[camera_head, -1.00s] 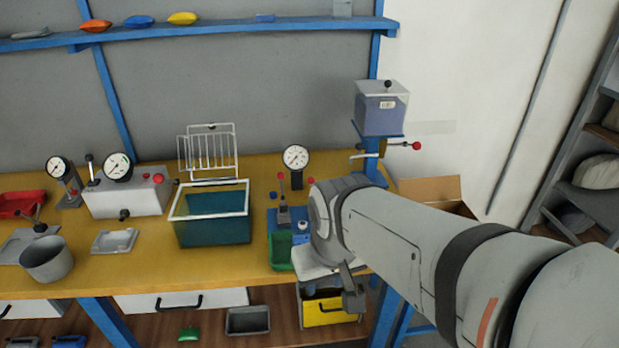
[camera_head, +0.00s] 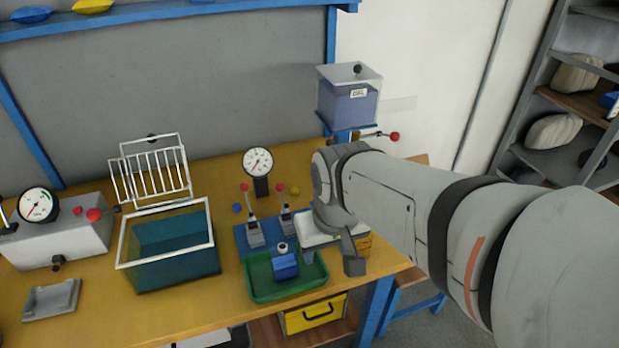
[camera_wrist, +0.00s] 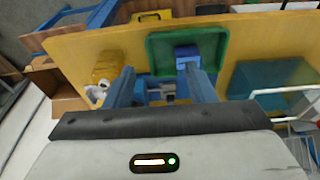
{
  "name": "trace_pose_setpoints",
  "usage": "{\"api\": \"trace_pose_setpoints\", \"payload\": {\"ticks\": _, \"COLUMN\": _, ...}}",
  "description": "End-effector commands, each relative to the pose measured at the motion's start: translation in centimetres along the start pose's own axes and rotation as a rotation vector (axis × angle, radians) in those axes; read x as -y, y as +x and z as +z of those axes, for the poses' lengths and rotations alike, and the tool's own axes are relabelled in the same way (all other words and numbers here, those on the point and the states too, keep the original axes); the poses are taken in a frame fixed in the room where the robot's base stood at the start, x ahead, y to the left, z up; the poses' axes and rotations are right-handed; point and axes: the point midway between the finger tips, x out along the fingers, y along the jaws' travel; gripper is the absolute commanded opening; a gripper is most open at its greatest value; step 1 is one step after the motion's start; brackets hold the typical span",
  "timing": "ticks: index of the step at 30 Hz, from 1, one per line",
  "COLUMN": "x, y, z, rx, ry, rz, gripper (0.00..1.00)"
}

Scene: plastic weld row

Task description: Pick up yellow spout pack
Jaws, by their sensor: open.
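The yellow spout pack (camera_wrist: 108,67) lies on the yellow bench in the wrist view, left of my fingers, with a white part at its lower end. In the head view only a yellow-orange piece of it (camera_head: 365,244) seems to show, mostly hidden behind my wrist. My gripper (camera_wrist: 158,72) is open, its two blue fingers apart with nothing held between them. The pack is outside the fingers, beside the left one.
A green tray (camera_head: 262,293) holds a blue pack (camera_head: 285,268). Behind it stand two small red-knobbed levers and a gauge (camera_head: 258,162). A teal tank (camera_head: 170,249) stands left, and a clear dispenser (camera_head: 350,100) rises behind my arm.

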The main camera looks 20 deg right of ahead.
Motion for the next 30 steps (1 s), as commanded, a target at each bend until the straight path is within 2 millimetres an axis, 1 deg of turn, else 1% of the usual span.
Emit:
{"api": "trace_pose_setpoints", "payload": {"ticks": 1, "x": -0.8, "y": 0.0, "z": -0.7, "rx": 0.013, "ry": 0.005, "rz": 0.003, "gripper": 0.54}}
{"api": "trace_pose_setpoints", "payload": {"ticks": 3, "x": -2.5, "y": 0.3, "z": -1.9, "rx": 0.035, "ry": 0.008, "rz": 0.006, "gripper": 0.60}}
{"api": "trace_pose_setpoints", "payload": {"ticks": 5, "x": -3.5, "y": 0.9, "z": -3.1, "rx": 0.056, "ry": 0.008, "rz": 0.010, "gripper": 0.65}}
{"api": "trace_pose_setpoints", "payload": {"ticks": 10, "x": -7.0, "y": 3.7, "z": -6.5, "rx": 0.123, "ry": 0.004, "rz": 0.012, "gripper": 0.79}}
{"api": "trace_pose_setpoints", "payload": {"ticks": 13, "x": -9.1, "y": 5.7, "z": -7.7, "rx": 0.157, "ry": 0.001, "rz": 0.009, "gripper": 0.80}}
{"api": "trace_pose_setpoints", "payload": {"ticks": 15, "x": -10.5, "y": 7.0, "z": -8.2, "rx": 0.176, "ry": 0.000, "rz": 0.005, "gripper": 0.80}}
{"api": "trace_pose_setpoints", "payload": {"ticks": 18, "x": -11.9, "y": 8.6, "z": -8.7, "rx": 0.196, "ry": -0.003, "rz": 0.000, "gripper": 0.80}}
{"api": "trace_pose_setpoints", "payload": {"ticks": 21, "x": -12.9, "y": 9.7, "z": -8.8, "rx": 0.209, "ry": -0.005, "rz": -0.005, "gripper": 0.80}}
{"api": "trace_pose_setpoints", "payload": {"ticks": 24, "x": -13.3, "y": 10.6, "z": -8.8, "rx": 0.214, "ry": -0.007, "rz": -0.007, "gripper": 0.80}}
{"api": "trace_pose_setpoints", "payload": {"ticks": 30, "x": -13.3, "y": 12.7, "z": -8.3, "rx": 0.216, "ry": -0.009, "rz": -0.008, "gripper": 0.80}}
